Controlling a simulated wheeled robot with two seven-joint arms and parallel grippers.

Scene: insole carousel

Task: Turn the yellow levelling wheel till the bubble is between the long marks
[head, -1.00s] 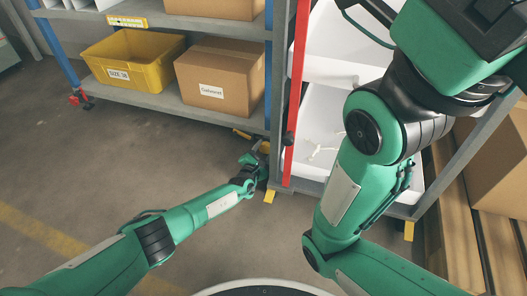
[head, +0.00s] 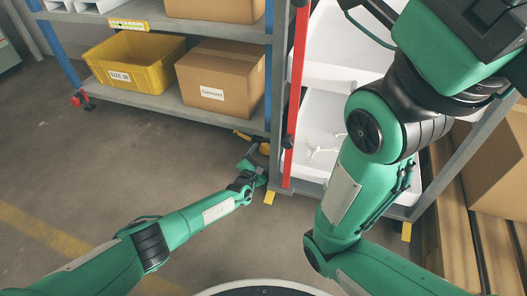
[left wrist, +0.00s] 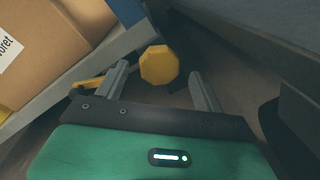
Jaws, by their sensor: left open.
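The yellow levelling wheel (head: 265,148) is low at the foot of the shelf's right leg, partly hidden by the leg. In the left wrist view the wheel (left wrist: 159,65) is a yellow, many-sided knob beyond and between my fingertips. My left gripper (head: 253,156) is open and empty, close to the wheel in the head view; in the wrist view its two fingers (left wrist: 160,82) stand apart on either side, with no clear contact. A yellow level strip (head: 128,23) is on the shelf's edge; its bubble and marks are too small to read. My right gripper is out of frame.
A yellow lever-like bar (left wrist: 88,83) is left of the wheel. The lower shelf holds a yellow crate (head: 160,83) and a cardboard box (head: 235,100). A red upright (head: 294,110) and a rack with white trays stand at right. Floor at left is clear.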

